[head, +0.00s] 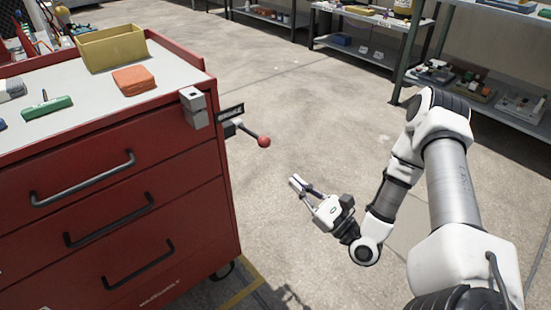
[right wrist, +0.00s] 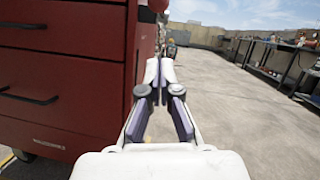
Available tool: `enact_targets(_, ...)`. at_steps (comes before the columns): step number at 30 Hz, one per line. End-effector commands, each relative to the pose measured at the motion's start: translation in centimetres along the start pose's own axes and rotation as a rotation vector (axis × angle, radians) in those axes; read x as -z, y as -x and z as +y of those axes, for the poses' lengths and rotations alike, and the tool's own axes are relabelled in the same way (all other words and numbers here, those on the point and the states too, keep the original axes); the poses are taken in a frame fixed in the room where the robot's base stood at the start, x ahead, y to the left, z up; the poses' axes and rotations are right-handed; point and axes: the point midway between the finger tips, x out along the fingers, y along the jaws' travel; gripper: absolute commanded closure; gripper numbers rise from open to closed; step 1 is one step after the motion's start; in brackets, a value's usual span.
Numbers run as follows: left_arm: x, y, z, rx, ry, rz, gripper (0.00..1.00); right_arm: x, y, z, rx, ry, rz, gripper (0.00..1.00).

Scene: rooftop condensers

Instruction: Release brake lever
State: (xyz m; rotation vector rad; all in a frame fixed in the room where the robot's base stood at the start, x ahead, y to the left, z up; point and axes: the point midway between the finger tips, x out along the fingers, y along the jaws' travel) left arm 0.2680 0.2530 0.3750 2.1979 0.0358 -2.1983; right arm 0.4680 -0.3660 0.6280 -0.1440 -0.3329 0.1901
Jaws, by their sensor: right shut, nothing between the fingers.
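The brake lever (head: 250,134) sticks out from the right side of the red tool cabinet (head: 190,182), near its top. It has a dark shaft and a red ball knob (head: 263,142), and a dark label plate (head: 230,111) is above it. My right gripper (head: 297,182) is shut and empty, to the right of the knob and lower in the picture, apart from it. In the right wrist view its fingertips (right wrist: 159,69) meet, and a red rounded part that looks like the knob (right wrist: 158,5) shows at the top edge. My left gripper is not in view.
On the cabinet top are a yellow bin (head: 112,50), an orange block (head: 134,80) and a green-handled tool (head: 47,107). A grey block (head: 194,107) sits at its right edge. Shelves (head: 490,95) line the back right. The floor between is clear.

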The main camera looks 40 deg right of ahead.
Motion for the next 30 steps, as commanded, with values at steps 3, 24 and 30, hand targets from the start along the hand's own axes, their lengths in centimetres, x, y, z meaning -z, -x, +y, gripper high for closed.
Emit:
enact_targets(3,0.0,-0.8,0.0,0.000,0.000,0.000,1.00,0.1,-2.7,0.2,-0.005,0.002,-0.005,1.00)
enact_targets(24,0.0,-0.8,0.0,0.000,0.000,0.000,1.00,-2.8,-8.1,0.0,0.000,0.000,0.001,1.00)
enact_targets(30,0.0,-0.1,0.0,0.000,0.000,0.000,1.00,-3.2,-8.1,-0.2,0.000,-0.001,0.009,1.00)
